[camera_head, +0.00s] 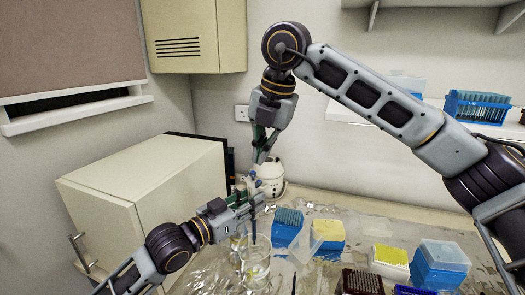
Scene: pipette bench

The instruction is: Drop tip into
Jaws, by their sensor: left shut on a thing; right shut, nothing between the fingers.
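My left gripper (250,202) is shut on a slim, dark blue pipette (254,226), held roughly upright. The pipette's lower part points down over a clear glass beaker (257,268) on the bench. The tip's exact end is too small to tell, and I cannot tell whether it is inside the rim. My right gripper (261,160) is shut and empty, pointing down just above the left gripper and close to the pipette's upper end. I cannot tell whether it touches the pipette.
A blue tip rack (287,228), a yellow-topped box (328,236), a yellow-and-white rack (389,262) and a blue box (440,265) stand on the bench to the right. A white round device (271,178) is behind the grippers. A beige cabinet (150,190) stands left.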

